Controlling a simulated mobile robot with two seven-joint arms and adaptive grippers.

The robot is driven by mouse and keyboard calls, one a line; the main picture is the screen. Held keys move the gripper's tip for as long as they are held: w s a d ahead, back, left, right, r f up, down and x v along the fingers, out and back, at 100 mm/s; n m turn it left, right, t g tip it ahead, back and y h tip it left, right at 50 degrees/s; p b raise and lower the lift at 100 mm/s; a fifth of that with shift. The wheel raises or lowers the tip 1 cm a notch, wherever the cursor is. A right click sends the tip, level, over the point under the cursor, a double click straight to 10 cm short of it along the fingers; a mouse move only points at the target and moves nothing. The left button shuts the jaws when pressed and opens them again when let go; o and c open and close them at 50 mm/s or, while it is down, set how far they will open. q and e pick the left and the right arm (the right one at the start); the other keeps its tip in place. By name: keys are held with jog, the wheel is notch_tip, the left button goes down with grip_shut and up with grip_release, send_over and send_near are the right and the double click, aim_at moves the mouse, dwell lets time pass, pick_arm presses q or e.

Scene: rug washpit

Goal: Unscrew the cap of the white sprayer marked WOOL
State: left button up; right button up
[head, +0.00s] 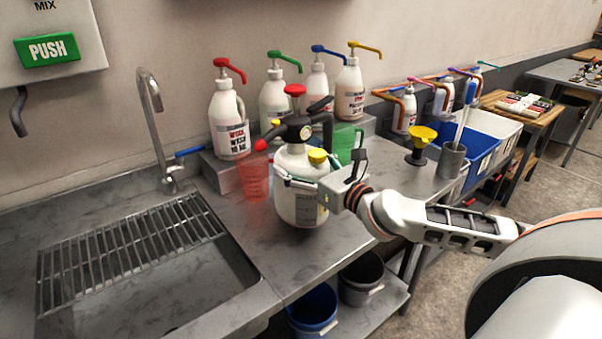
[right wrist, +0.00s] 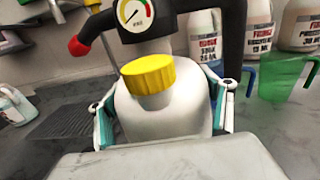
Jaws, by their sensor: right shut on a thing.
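A white sprayer (head: 300,207) stands upright on the steel counter, with a black pump head, a red top knob and a gauge. No WOOL mark is readable; its lower label is too small. A yellow cap (head: 317,156) sits on its shoulder, and this cap also shows in the right wrist view (right wrist: 148,76), seated on a short white neck. My right gripper (head: 312,184) is shut on the sprayer's body below the cap. Its fingers lie on both sides of the body in the right wrist view. My left gripper is not in view.
A sink with a grate (head: 130,250) lies left. A red cup (head: 254,178) and a green jug (head: 345,140) stand close to the sprayer. Pump bottles (head: 228,120) line the back. Buckets (head: 314,312) sit below.

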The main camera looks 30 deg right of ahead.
aim_at(301, 97)
notch_tip(301, 97, up, 8)
jog(key=shift+r+p, duration=0.25)
jog(key=shift+p, duration=0.55)
notch_tip(301, 97, up, 6)
jog(key=shift+a+f+p, duration=0.1)
jog(key=shift+p, duration=0.45)
jog(key=shift+r, duration=0.25)
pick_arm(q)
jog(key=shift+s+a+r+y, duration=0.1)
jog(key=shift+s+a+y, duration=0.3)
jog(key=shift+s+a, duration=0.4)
pick_arm(e)
jog(key=shift+r, duration=0.65)
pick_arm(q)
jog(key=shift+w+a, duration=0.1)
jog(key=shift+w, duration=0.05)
